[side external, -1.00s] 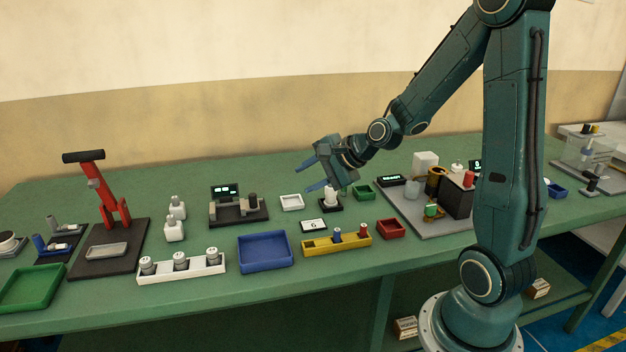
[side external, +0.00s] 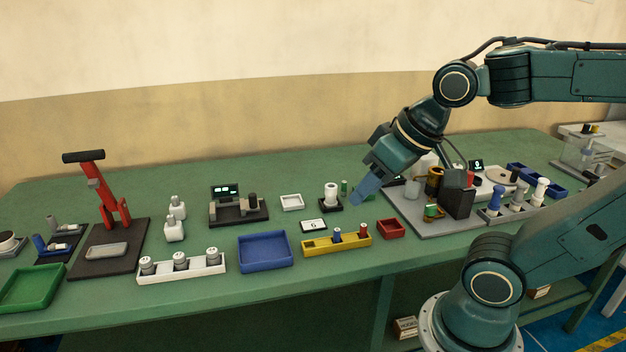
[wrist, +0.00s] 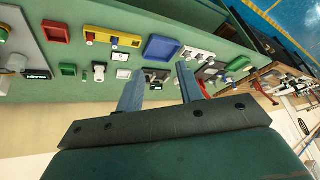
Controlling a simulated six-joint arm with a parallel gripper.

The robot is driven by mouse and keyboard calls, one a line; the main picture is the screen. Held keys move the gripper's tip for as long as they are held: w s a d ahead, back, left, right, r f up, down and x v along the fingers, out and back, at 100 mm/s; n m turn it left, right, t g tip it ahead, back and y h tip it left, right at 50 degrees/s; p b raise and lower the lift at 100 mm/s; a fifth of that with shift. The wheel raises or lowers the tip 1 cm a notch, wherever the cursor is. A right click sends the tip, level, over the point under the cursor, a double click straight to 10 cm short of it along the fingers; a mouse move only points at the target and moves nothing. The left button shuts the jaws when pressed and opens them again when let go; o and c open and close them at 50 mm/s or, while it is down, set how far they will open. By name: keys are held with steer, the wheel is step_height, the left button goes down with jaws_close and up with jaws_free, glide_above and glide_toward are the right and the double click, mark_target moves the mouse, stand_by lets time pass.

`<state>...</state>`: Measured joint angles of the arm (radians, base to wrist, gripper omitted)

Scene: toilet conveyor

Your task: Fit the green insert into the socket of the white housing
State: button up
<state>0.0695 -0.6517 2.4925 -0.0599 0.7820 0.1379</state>
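The white housing (side external: 331,192) stands upright on a small black base, and it also shows in the wrist view (wrist: 99,72). My gripper (side external: 362,194) is tilted down to the right of the housing. In the wrist view its two fingers (wrist: 160,92) are spread with nothing between them. The housing's socket is too small to make out.
A yellow rack (side external: 318,245), a red tray (side external: 391,229), a blue tray (side external: 265,252) and a white tray (side external: 292,202) lie around. A crowded grey station (side external: 400,208) stands to the right.

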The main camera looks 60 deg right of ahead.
steer(key=shift+s+a+r+n, duration=0.1)
steer(key=shift+s+r+n, duration=0.1)
steer(key=shift+s+n, duration=1.05)
steer(key=shift+o, duration=0.5)
steer(key=shift+s+m, duration=0.3)
steer(key=shift+m, duration=0.05)
steer(key=shift+w+r, duration=0.1)
steer(key=shift+w, duration=0.05)
